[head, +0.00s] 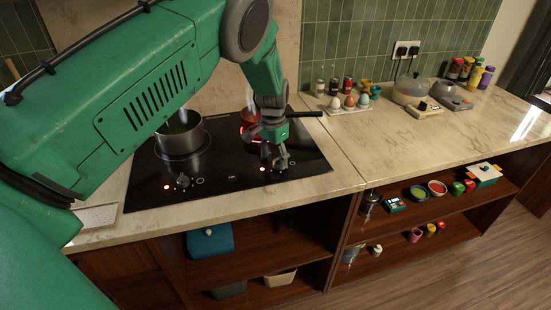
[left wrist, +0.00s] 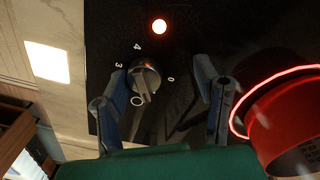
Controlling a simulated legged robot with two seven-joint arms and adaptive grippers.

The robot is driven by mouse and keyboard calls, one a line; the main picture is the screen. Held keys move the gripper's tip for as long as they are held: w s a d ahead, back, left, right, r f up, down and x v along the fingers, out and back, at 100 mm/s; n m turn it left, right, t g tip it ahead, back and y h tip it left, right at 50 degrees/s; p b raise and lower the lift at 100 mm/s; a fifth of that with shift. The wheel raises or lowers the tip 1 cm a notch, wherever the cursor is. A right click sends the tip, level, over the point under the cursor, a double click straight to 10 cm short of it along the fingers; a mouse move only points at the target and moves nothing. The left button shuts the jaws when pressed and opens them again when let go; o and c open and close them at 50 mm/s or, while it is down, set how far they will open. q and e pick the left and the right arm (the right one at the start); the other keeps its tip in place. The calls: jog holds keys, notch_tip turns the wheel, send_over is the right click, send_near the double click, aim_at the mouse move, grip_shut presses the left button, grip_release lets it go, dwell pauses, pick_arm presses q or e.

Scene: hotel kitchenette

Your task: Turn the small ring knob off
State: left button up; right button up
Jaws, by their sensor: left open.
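My left gripper (head: 278,155) is open above the right part of the black cooktop (head: 225,172). In the left wrist view its fingers (left wrist: 163,92) stand apart on either side of a round dark knob (left wrist: 144,78), with no clear contact. The knob's light ridge runs nearly up and down in that view, not toward the "0" mark at its right. A lit indicator (left wrist: 160,26) glows near the knob; it also shows in the head view (head: 263,169). The gripper partly hides this knob in the head view. My right gripper is out of view.
A red pot (left wrist: 291,125) stands by a glowing ring, close to the right finger in the wrist view. A steel pot (head: 182,138) stands on the left burner, with another knob (head: 183,181) in front. Eggs on a tray (head: 345,107) sit right of the cooktop.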

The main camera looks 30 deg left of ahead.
pick_arm(q)
jog(key=shift+s+a+f, duration=0.1)
jog(key=shift+a+f, duration=0.05)
jog(key=shift+f, duration=0.15)
jog(key=shift+d, duration=0.2)
jog(key=d, duration=0.2)
jog(key=shift+d+r, duration=0.25)
jog(key=shift+d, duration=0.05)
jog(key=shift+c, duration=1.1)
jog(key=shift+d, duration=0.1)
jog(key=c, duration=0.7)
jog(key=shift+c, duration=1.1)
jog(key=shift+a+f, duration=0.25)
jog(key=shift+a, duration=0.75)
jog(key=shift+d+n, duration=0.3)
jog(key=shift+d, duration=0.35)
jog(key=shift+s+a+n, duration=0.1)
jog(key=shift+a+n, duration=0.3)
jog(key=shift+n, duration=1)
jog(key=n, duration=0.3)
jog(key=shift+d+n+b, duration=0.25)
jog(key=shift+n+b, duration=0.05)
jog(key=n, duration=0.3)
jog(key=shift+a+f, duration=0.1)
jog(key=shift+a, duration=0.05)
jog(key=shift+n, duration=0.9)
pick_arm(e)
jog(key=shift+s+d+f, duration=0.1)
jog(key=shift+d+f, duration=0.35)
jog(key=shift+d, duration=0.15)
